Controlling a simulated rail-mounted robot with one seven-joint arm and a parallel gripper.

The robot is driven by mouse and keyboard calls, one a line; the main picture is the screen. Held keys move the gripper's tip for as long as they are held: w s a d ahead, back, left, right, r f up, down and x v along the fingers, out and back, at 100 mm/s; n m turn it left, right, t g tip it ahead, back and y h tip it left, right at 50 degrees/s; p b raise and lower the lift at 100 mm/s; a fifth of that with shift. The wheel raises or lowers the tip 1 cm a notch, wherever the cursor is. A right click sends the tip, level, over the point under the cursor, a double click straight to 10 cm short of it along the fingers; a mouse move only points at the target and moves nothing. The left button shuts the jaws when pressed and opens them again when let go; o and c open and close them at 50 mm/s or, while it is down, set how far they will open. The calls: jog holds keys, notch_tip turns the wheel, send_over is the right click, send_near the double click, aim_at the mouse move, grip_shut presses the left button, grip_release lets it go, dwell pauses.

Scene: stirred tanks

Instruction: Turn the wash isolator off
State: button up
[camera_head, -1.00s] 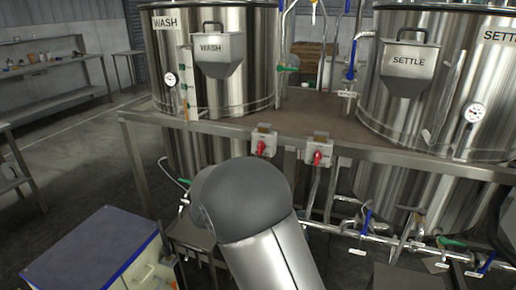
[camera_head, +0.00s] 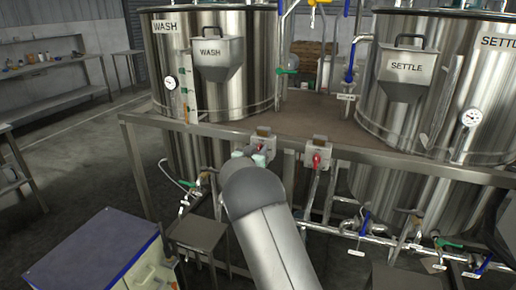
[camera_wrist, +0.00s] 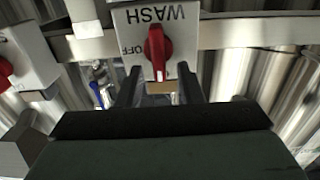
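The wash isolator (camera_wrist: 180,18) is a light box labelled WASH, upside down in the wrist view. Its red knob (camera_wrist: 157,46) stands upright in that picture, with the OFF mark beside it on the left, so it does not point at OFF. My gripper (camera_wrist: 158,78) is open, with one dark finger on each side of the knob's lower end. Gaps show between the fingers and the knob. In the head view the isolator box (camera_head: 263,140) is on the frame rail, its knob hidden behind my gripper (camera_head: 254,156).
A second isolator (camera_head: 318,153) with a red knob is close by on the right; it shows at left in the wrist view (camera_wrist: 24,58). The WASH tank (camera_head: 225,95) and SETTLE tank (camera_head: 435,115) stand behind the rail (camera_head: 400,166). Pipes and valves run below right.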

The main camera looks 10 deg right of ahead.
jog(key=shift+w+d, duration=0.1)
jog(key=shift+w, duration=0.1)
grip_shut()
